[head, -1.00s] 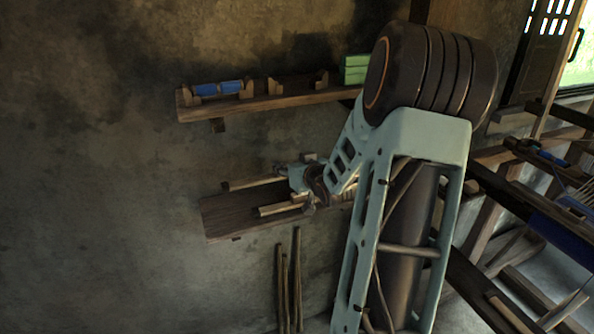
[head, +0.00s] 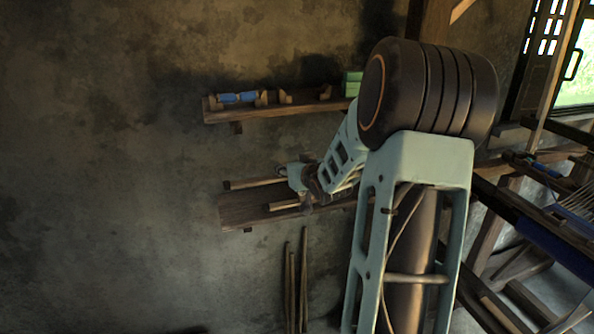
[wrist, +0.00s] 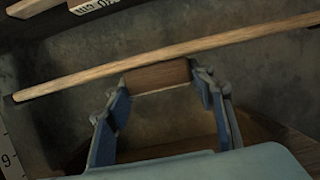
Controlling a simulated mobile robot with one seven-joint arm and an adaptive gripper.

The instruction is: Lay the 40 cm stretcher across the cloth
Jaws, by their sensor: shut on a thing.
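In the wrist view my gripper (wrist: 157,82) is shut on a brown wooden block (wrist: 157,76). A long pale stick, apparently the stretcher (wrist: 80,76), runs along the block's far edge and looks joined to it; its left end is dark. In the head view my gripper (head: 308,203) is small and partly hidden by my arm, in front of the lower wall shelf (head: 240,216). Pale sticks (head: 254,184) show there; I cannot tell which one is held. Dark blue cloth (head: 552,240) shows on the loom (head: 490,195) at right.
An upper shelf (head: 270,111) holds blue rolls (head: 238,97), wooden pieces and green blocks (head: 352,84). Several poles (head: 303,285) lean below the lower shelf. A lettered label (wrist: 95,6) lies at the wrist view's top. The left wall is bare.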

